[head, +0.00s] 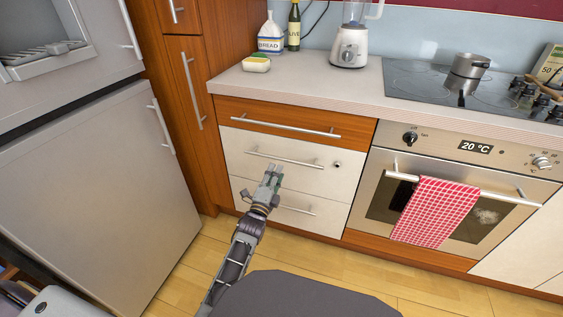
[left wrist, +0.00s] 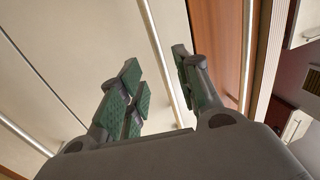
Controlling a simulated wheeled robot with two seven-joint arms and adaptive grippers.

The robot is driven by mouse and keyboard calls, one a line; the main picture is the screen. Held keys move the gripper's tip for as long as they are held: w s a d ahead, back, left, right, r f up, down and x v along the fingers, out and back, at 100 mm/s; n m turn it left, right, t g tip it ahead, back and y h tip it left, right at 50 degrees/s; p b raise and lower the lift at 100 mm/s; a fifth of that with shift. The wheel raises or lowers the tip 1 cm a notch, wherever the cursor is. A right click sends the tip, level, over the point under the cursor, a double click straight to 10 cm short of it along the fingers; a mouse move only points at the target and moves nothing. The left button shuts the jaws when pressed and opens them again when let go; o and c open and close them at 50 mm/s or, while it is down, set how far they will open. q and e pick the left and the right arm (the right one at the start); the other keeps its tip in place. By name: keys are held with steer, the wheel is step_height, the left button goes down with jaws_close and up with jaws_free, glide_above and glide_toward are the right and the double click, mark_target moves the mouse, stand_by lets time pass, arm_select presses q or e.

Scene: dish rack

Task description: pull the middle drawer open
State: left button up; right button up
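The middle drawer (head: 245,146) is a closed white front with a horizontal metal bar handle (head: 300,163). It sits below a wooden top drawer (head: 240,108) and above a white lower drawer (head: 325,213). My left gripper (head: 273,169) is in front of the middle drawer, its tips just below the handle in the head view. In the left wrist view the gripper (left wrist: 163,85) is open with green-padded fingers apart. The middle handle (left wrist: 160,45) shows in the gap between them; I cannot tell whether it lies within their reach. My right gripper is not in view.
An oven (head: 375,205) with a red checked towel (head: 436,212) is right of the drawers. A grey fridge (head: 90,190) is on the left. Wooden floor lies in front.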

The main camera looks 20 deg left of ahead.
mark_target(281, 159)
arm_select(q)
steer(key=shift+w+d+r+b, duration=0.1)
steer(key=shift+w+r+b, duration=0.2)
steer(key=shift+w, duration=0.85)
steer(key=shift+w+a+r+b, duration=0.15)
steer(key=shift+w+b, duration=0.25)
steer(key=shift+w, duration=0.8)
steer(key=shift+w+d+r+b, duration=0.2)
steer(key=shift+w+b, duration=0.15)
steer(key=shift+w, duration=0.95)
steer(key=shift+r, duration=0.1)
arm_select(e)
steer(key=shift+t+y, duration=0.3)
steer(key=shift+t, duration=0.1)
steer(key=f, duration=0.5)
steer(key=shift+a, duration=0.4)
arm_select(q)
jaws_close()
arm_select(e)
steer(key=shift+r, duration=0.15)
